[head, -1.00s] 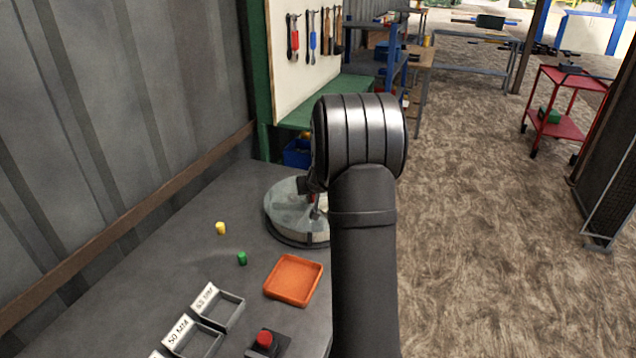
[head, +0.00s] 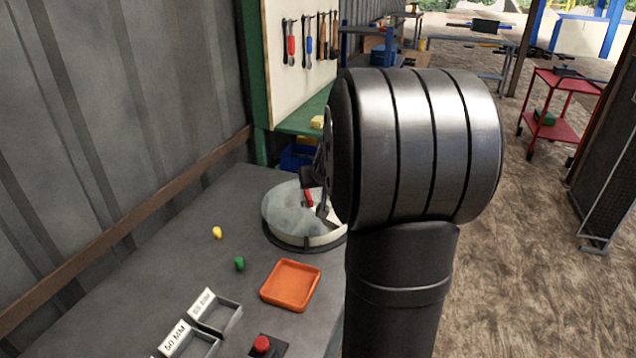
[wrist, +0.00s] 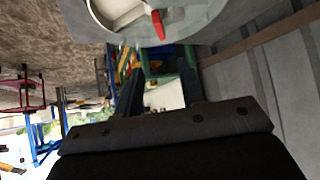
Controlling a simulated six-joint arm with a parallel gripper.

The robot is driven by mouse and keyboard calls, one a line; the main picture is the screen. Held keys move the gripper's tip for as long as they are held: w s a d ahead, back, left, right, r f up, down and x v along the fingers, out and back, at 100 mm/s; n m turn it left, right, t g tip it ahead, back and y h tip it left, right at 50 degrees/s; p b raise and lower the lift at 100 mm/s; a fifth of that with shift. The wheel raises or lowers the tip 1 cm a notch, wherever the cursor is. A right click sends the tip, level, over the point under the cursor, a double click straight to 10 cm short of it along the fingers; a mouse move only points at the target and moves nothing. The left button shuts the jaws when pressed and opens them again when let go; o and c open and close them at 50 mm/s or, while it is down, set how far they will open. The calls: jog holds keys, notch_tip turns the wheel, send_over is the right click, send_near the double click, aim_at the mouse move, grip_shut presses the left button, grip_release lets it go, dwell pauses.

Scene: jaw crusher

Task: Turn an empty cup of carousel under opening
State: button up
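The carousel (head: 283,212) is a round grey drum on the bench, partly hidden behind my arm; it also shows upside down at the top of the wrist view (wrist: 202,22). A red tab (head: 308,198) stands on its top and shows in the wrist view (wrist: 158,24) beside a pale, rounded opening (wrist: 115,10). I cannot tell what the cups hold. My gripper (wrist: 160,90) has its two dark fingers apart with nothing between them. In the head view its dark tips (head: 318,198) overlap the carousel's top near the red tab; contact is not clear.
An orange tray (head: 291,284), a green piece (head: 239,264), a yellow piece (head: 217,232), labelled grey bins (head: 214,318) and a red button (head: 262,344) are on the bench in front. The corrugated wall (head: 90,130) bounds the left. Bare bench lies between wall and pieces.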

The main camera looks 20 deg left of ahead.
jog(key=shift+s+d+r, duration=0.1)
jog(key=c, duration=0.7)
jog(key=shift+w+a+f+m, duration=0.25)
jog(key=shift+a+f+m, duration=0.05)
jog(key=shift+f+m, duration=0.15)
grip_shut()
jog(key=w+d+f+m+g+h, duration=0.1)
jog(key=w+f+m+h, duration=0.1)
jog(key=f, duration=0.3)
jog(key=w+d+f+m+g+h, duration=0.1)
jog(key=w+f+m+h, duration=0.1)
jog(key=w+f+m, duration=0.1)
jog(key=w+f+m+g+h, duration=0.1)
jog(key=w+f+m+h, duration=0.1)
jog(key=f+m, duration=0.3)
jog(key=shift+w+d+f+g, duration=0.15)
jog(key=shift+f, duration=0.35)
jog(key=shift+w+d+f+g, duration=0.1)
jog(key=shift+w+f, duration=0.05)
jog(key=shift+f, duration=0.4)
jog(key=shift+w+d+f+g, duration=0.15)
jog(key=shift+f, duration=0.35)
